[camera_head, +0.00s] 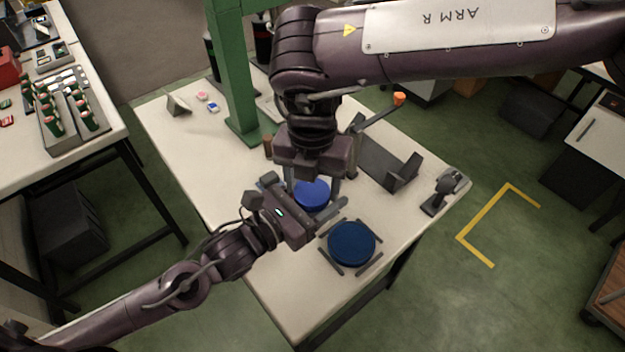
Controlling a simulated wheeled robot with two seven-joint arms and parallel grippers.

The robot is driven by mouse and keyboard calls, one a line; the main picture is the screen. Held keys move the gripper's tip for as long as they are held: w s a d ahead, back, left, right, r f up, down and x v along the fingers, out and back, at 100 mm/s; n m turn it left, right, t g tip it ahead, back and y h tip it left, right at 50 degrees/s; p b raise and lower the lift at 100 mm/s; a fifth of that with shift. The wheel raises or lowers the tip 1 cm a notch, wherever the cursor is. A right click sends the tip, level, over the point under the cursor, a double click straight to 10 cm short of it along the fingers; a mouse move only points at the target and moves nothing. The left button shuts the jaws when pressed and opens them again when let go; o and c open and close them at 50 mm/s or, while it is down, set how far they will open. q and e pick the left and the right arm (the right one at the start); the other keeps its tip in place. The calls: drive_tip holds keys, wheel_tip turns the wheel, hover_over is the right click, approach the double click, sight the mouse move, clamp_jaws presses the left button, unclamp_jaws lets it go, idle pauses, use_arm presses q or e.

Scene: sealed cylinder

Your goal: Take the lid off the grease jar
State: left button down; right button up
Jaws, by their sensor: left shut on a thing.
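A round bright blue lid (312,194) shows near the middle of the table; the jar under it is mostly hidden by my grippers. My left gripper (304,199) reaches in from the left, shut on the jar, one finger behind the lid and one at its front right. My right gripper (313,184) points down from above, its fingers apart on the left and right sides of the lid. Small gaps seem to show between fingers and lid; contact is hard to see.
A dark blue round disc (351,243) sits between short grey bars near the table's front edge. A green post (237,80) stands behind. A dark grey angled stand (402,175) and an orange-tipped lever (398,99) are to the right.

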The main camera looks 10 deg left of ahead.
drive_tip(key=o, duration=0.4)
drive_tip(key=shift+r, duration=2.35)
drive_tip(key=shift+c, duration=0.2)
drive_tip(key=r+m, duration=0.1)
drive_tip(key=m, duration=0.2)
drive_tip(key=shift+r+m, duration=0.3)
drive_tip(key=shift+r, duration=0.1)
drive_tip(key=r+m, duration=0.1)
drive_tip(key=m, duration=0.2)
drive_tip(key=shift+r, duration=0.1)
drive_tip(key=shift+f, duration=3.9)
drive_tip(key=c, duration=1.1)
